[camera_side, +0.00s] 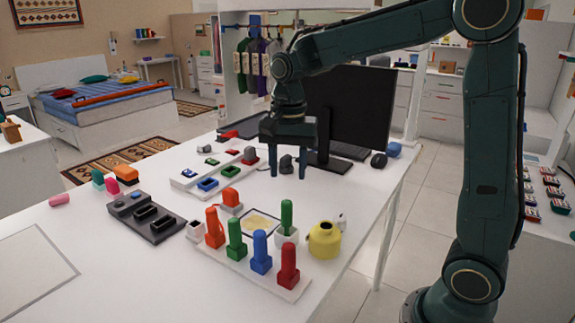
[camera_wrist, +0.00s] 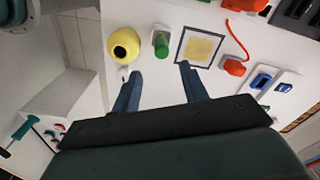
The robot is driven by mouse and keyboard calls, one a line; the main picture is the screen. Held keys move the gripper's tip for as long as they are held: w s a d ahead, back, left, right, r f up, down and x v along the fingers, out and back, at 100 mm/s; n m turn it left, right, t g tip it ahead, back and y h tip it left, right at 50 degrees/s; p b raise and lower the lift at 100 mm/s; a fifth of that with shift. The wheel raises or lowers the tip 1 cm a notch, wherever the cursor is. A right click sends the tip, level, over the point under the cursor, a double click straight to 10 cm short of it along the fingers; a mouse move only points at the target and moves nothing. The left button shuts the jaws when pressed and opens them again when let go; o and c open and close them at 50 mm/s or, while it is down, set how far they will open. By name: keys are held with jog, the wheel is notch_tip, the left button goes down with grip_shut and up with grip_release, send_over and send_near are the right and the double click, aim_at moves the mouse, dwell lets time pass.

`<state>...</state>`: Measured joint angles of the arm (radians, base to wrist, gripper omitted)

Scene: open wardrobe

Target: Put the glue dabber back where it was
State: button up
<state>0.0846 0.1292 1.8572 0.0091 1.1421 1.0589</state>
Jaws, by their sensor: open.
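My gripper (camera_side: 288,168) is open, fingers pointing down, above the far part of the white table. In the wrist view my gripper (camera_wrist: 160,72) has nothing between its fingertips. A green-handled piece (camera_side: 287,215) stands upright in a white holder; it also shows beyond the fingertips in the wrist view (camera_wrist: 161,42). It may be the glue dabber, but I cannot tell for sure. A round yellow pot (camera_side: 324,241) with a dark opening is beside it, also in the wrist view (camera_wrist: 123,45). A dark-bordered square pad (camera_side: 261,223) with a yellowish patch lies near them.
A white rack (camera_side: 290,293) holds upright orange, green, blue and red pieces in front. A dark tray (camera_side: 147,217) with slots is at the left. A monitor (camera_side: 350,105) and mouse (camera_side: 379,160) stand at the back. The front-left tabletop is mostly clear.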

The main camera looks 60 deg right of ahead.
jog(key=s+a+r+n+t, duration=0.2)
jog(key=s+n+t, duration=0.3)
jog(key=s+n, duration=0.8)
jog(key=s+a, duration=0.1)
jog(key=s, duration=0.5)
jog(key=shift+s+a+r, duration=0.15)
jog(key=shift+s+r, duration=0.05)
jog(key=shift+s, duration=0.15)
